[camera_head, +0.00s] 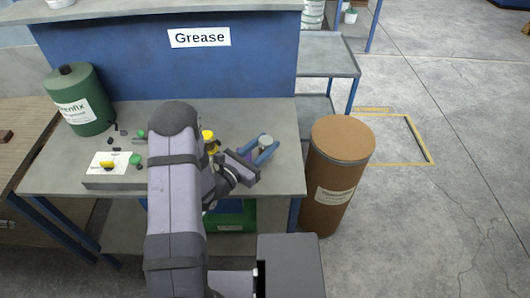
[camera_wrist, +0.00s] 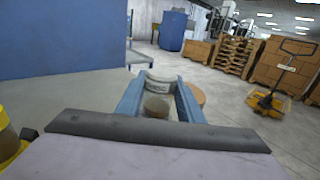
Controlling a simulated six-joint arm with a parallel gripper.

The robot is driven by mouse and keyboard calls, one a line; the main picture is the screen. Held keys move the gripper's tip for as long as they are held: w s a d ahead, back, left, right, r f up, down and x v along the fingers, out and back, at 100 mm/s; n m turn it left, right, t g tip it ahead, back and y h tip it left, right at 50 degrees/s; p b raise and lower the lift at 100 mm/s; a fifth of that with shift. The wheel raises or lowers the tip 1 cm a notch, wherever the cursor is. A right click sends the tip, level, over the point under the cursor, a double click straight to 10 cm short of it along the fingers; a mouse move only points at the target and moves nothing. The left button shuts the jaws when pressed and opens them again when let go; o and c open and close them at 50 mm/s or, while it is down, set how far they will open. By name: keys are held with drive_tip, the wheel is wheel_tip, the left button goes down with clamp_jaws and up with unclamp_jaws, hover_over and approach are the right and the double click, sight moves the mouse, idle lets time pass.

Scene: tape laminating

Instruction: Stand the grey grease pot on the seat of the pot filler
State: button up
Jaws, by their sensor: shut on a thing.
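The grey grease pot (camera_head: 265,141) is between the two blue fingers of my gripper (camera_head: 262,151), over the right part of the grey bench in the head view. In the wrist view the pot (camera_wrist: 157,104) shows between the fingertips of my gripper (camera_wrist: 157,98). My gripper is shut on it. I cannot tell how high the pot is above the bench. A yellow part (camera_head: 208,136) stands just left of my gripper, and a yellow part also shows at the left edge of the wrist view (camera_wrist: 8,143). I cannot make out the pot filler's seat; my arm covers the bench middle.
A green drum (camera_head: 80,100) stands at the bench's back left. A flat box with a yellow knob (camera_head: 110,165) and small loose dark parts lie near it. A blue back panel (camera_head: 130,60) closes the bench behind. A brown barrel (camera_head: 338,165) stands beside the bench's right edge.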

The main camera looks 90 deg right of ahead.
drive_tip(key=shift+f, duration=2)
drive_tip(key=shift+f, duration=0.15)
drive_tip(key=o, duration=1.1)
drive_tip(key=shift+r+p, duration=0.25)
drive_tip(key=shift+p, duration=0.1)
drive_tip(key=b+v, duration=0.3)
drive_tip(key=v, duration=0.8)
drive_tip(key=shift+w+a+f, duration=0.15)
drive_tip(key=shift+w+a, duration=0.05)
drive_tip(key=shift+a, duration=0.05)
drive_tip(key=shift+w+a, duration=0.1)
drive_tip(key=shift+a, duration=0.1)
